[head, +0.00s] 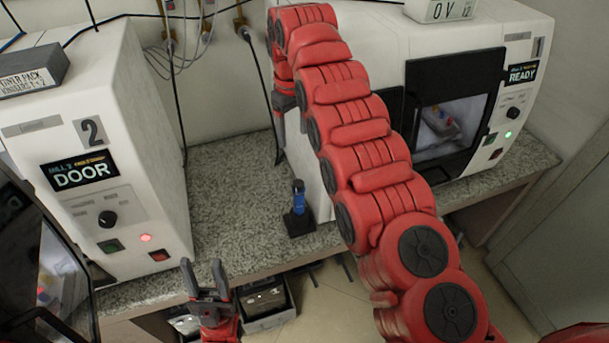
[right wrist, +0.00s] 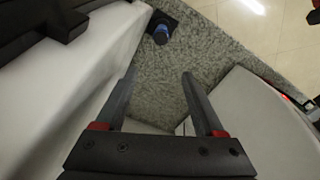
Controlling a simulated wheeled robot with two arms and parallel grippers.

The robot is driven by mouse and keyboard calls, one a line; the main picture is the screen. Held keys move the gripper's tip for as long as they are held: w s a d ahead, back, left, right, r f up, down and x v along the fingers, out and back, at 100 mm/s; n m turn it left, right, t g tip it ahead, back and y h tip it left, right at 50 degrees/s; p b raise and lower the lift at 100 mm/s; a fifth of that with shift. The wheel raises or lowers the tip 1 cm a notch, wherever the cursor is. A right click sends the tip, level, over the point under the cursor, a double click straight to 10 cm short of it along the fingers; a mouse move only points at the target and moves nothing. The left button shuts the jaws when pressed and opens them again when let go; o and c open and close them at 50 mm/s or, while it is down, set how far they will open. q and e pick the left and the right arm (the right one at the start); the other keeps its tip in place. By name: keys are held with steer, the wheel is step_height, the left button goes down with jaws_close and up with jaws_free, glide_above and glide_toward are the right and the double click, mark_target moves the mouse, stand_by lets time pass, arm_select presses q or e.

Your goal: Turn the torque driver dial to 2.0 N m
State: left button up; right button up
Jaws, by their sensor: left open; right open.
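The blue torque driver (head: 299,194) stands upright in a small black stand (head: 299,224) on the speckled counter, near its front edge. From above, the driver's blue top (right wrist: 160,34) shows at the upper middle of the right wrist view. No dial scale or setting is readable. My right gripper (right wrist: 158,74) is open and empty over the counter, with the driver beyond its fingertips. My left gripper (head: 205,276) is open and empty in front of the counter, lower left of the driver.
A white machine marked 2 (head: 135,140) shows DOOR at the left, and a white machine marked 1 (head: 390,45) shows READY at the right. The counter (head: 225,185) between them is mostly clear. Open bins (head: 268,303) sit below its front edge. Cables hang along the wall.

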steer(key=p, duration=0.1)
glide_toward(298, 182)
step_height(298, 182, down, 7)
steer(key=shift+f, duration=0.8)
jaws_close()
